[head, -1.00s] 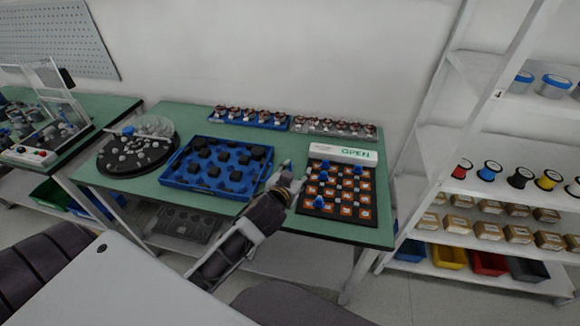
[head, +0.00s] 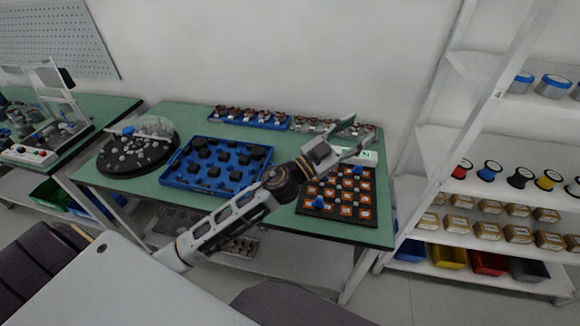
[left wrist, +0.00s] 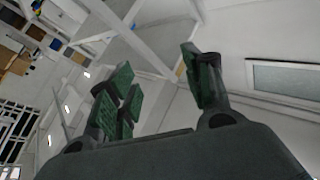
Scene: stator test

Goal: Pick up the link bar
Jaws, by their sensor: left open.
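I cannot make out a link bar for certain in either view. My left gripper (head: 351,138) is open and empty, raised above the right part of the green table in the head view. It hides part of the white box with green lettering (head: 368,157) and some of the board below it. In the left wrist view the green-padded fingers (left wrist: 160,90) are spread wide with nothing between them. That view looks away from the table, toward the room. My right gripper is not in view.
The green table (head: 284,222) holds a blue tray of dark parts (head: 176,182), a black round plate (head: 114,163), a black board with orange squares (head: 349,211), and a blue rack (head: 262,122) at the back. A white shelf (head: 478,187) stands at the right.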

